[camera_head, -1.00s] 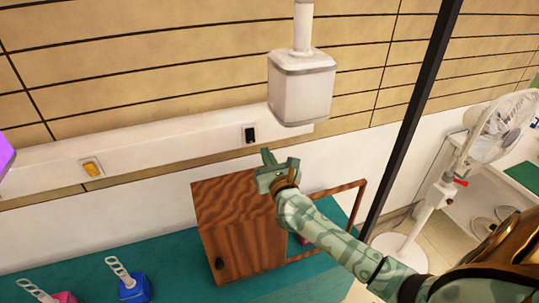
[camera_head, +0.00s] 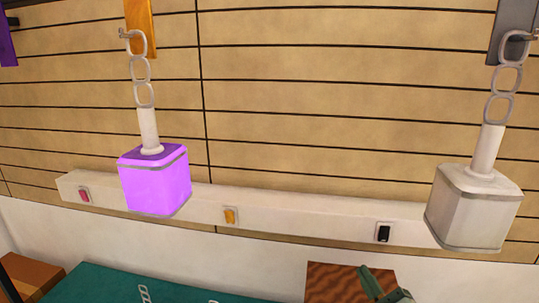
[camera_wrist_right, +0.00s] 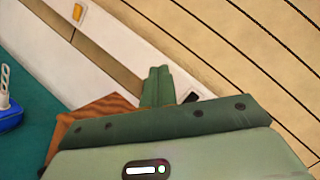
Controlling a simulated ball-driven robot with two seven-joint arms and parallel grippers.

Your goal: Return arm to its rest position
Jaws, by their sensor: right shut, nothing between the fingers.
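My right gripper (camera_head: 380,284) shows at the bottom edge of the head view, in front of the top right part of a brown wooden cabinet (camera_head: 330,280). The rest of my right arm is out of that view. In the right wrist view my green gripper (camera_wrist_right: 157,87) has its two fingers pressed together, with nothing between them. The corner of the cabinet (camera_wrist_right: 100,106) shows behind it. My left gripper is in neither view.
A glowing purple cube lamp (camera_head: 153,188) and a white one (camera_head: 470,215) hang on chains before the wall. A white rail (camera_head: 300,220) carries pink, orange and black switches. A teal table (camera_head: 150,285) lies below.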

